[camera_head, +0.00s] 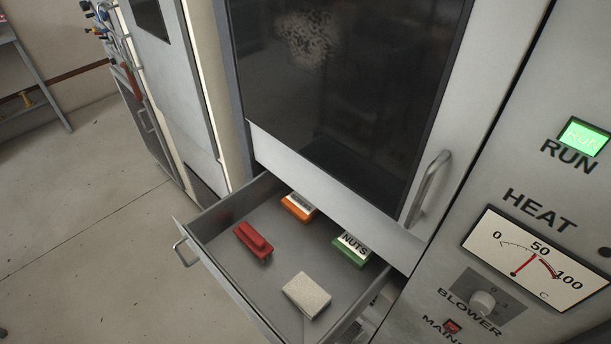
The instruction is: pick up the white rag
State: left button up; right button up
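The white rag (307,294) is a small pale, folded-looking block lying flat in the open drawer (215,254), near its front right part. Nothing covers it, and it lies apart from the other items in the drawer. Neither of my grippers shows in the head view.
The drawer also holds a red object (253,242), an orange box (299,206) and a green box marked NUTS (351,250). Above is a cabinet door with a dark window (340,90) and a handle (427,188). A HEAT gauge panel (533,257) stands at right. Open floor (90,230) lies left.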

aim_at(311, 298)
jog(key=j+z, duration=0.3)
jog(key=k+j+z, duration=0.1)
jog(key=j+z, duration=0.2)
jog(key=j, duration=0.2)
jog(key=k+j+z, duration=0.1)
jog(key=j+z, duration=0.2)
jog(key=k+j+z, duration=0.15)
jog(key=j+z, duration=0.15)
jog(key=k+j+z, duration=0.3)
jog(key=i+j, duration=0.1)
jog(key=j, duration=0.05)
